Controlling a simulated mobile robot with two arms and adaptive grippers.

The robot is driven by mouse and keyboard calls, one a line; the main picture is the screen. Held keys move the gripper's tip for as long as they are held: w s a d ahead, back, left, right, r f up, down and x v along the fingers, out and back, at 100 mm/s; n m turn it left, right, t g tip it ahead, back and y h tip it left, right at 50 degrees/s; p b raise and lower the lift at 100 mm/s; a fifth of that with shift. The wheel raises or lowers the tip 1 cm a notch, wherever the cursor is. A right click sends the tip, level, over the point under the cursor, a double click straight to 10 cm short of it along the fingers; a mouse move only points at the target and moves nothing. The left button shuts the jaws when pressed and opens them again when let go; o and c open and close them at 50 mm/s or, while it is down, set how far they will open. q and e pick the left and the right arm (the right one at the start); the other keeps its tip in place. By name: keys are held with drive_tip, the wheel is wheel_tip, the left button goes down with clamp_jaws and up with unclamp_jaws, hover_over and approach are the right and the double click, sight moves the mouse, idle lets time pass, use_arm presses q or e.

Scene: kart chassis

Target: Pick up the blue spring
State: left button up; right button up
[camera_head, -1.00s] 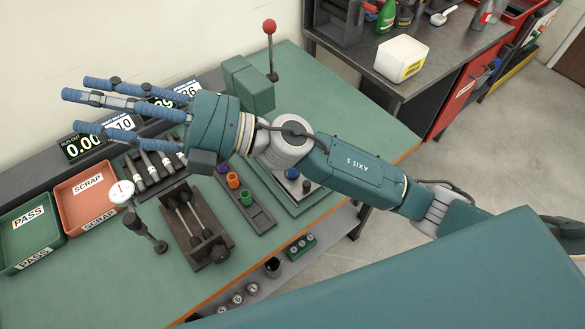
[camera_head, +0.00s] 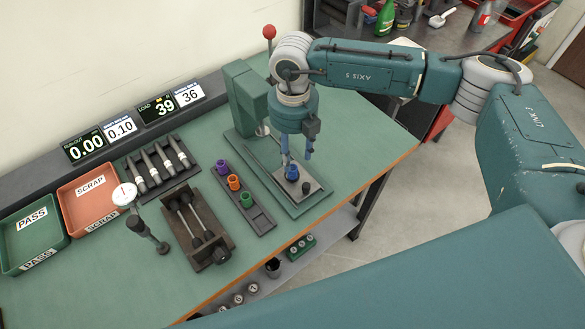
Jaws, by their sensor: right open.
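The blue spring (camera_head: 292,173) stands on a small dark plate (camera_head: 316,197) on the base of the green press. My right gripper (camera_head: 297,158) points down just above the blue spring, its blue fingers open and apart. One fingertip appears close to the spring's top; whether it touches cannot be told. My left gripper is not in view.
A grey strip (camera_head: 261,222) with purple, orange and green springs lies left of the press. A small dark cylinder (camera_head: 306,188) stands beside the blue spring. The press column (camera_head: 243,95) rises behind my gripper. PASS (camera_head: 62,241) and SCRAP (camera_head: 117,205) trays sit far left.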

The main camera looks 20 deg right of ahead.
sight(293, 167)
drive_tip(key=shift+f, duration=0.45)
wheel_tip(293, 167, down, 5)
drive_tip(key=p, duration=0.3)
drive_tip(key=shift+s+a+r, duration=0.1)
drive_tip(key=shift+s+a, duration=0.05)
drive_tip(key=shift+f, duration=0.35)
drive_tip(key=c, duration=1.1)
